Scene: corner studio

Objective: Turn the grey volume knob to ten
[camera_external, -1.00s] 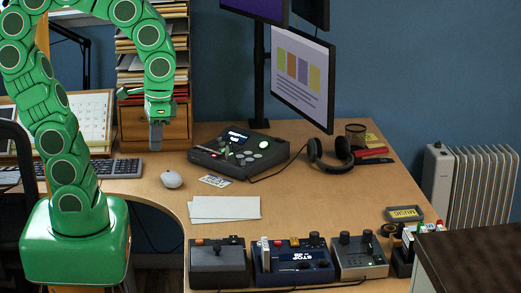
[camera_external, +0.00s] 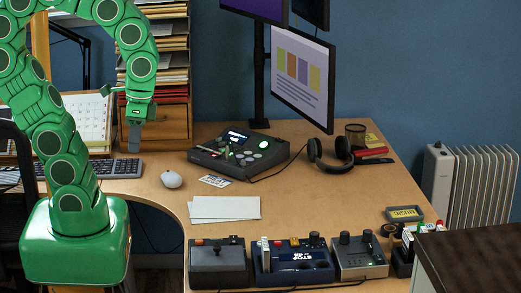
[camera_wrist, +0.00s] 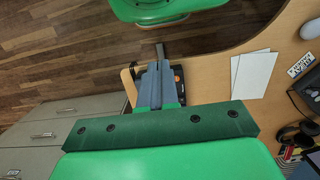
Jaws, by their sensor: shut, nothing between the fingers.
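My gripper (camera_external: 135,137) hangs above the left part of the desk, in front of the drawer unit, with its fingers pointing down. In the wrist view its two grey fingers (camera_wrist: 160,75) lie together, with nothing between them. A dark console (camera_external: 240,150) with a small lit screen and several round controls sits on the desk to the right of my gripper, apart from it. A grey box (camera_external: 365,268) with dark knobs on top stands at the front right of the desk. I cannot tell which control is the grey volume knob, nor read any setting.
Several control boxes, including a blue one (camera_external: 290,275) and a dark grey one (camera_external: 218,275), line the front edge. White sheets (camera_external: 225,207), a mouse (camera_external: 171,179), a keyboard (camera_external: 122,169) and headphones (camera_external: 330,155) lie on the desk. A monitor (camera_external: 302,78) stands behind.

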